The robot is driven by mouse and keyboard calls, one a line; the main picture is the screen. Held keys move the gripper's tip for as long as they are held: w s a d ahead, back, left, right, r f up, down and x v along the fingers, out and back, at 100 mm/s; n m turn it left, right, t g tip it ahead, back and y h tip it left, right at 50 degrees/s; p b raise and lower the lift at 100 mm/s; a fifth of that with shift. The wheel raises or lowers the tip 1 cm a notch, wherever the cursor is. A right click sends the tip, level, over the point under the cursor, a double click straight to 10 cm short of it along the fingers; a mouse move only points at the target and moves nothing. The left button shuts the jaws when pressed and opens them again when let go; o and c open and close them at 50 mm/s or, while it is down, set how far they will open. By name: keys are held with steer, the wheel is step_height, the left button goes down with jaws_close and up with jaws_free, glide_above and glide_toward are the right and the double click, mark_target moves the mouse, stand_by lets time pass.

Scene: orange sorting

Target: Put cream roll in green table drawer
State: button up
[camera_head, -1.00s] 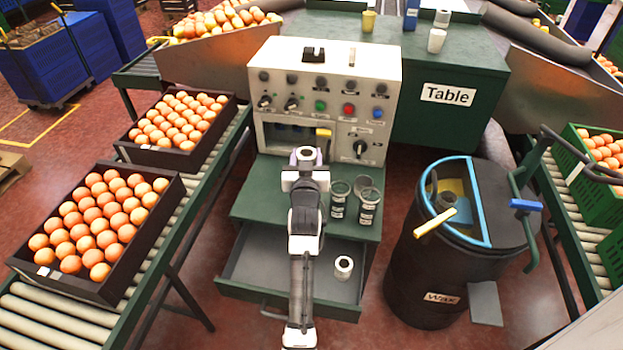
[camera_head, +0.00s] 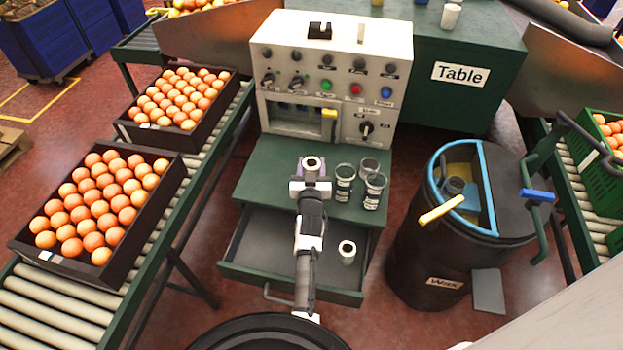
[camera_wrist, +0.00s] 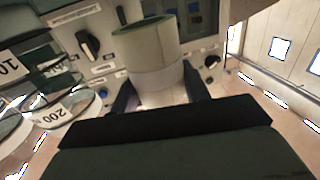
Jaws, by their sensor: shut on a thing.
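The cream roll (camera_wrist: 152,45) is a short hollow cylinder. My gripper (camera_wrist: 160,88) is shut on it, with a dark finger on each side of its lower part. In the head view my gripper (camera_head: 311,178) is over the green table top (camera_head: 272,178), in front of the control machine. The roll's round end (camera_head: 312,162) shows there at the gripper's tip. The green table drawer (camera_head: 262,242) is pulled open below the gripper. Another pale roll (camera_head: 347,252) stands inside it on the right. My arm hides the middle of the drawer.
Several clear cups (camera_head: 344,177) stand on the table just right of my gripper. The control machine (camera_head: 335,60) rises behind. A black wax barrel (camera_head: 425,260) is at the right, a roller conveyor with orange crates (camera_head: 130,270) at the left. The drawer's left part is clear.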

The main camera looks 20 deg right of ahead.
steer(key=shift+f+b, duration=1.85)
steer(key=shift+f, duration=0.85)
steer(key=shift+f, duration=0.15)
steer(key=o, duration=1)
steer(key=shift+r, duration=0.2)
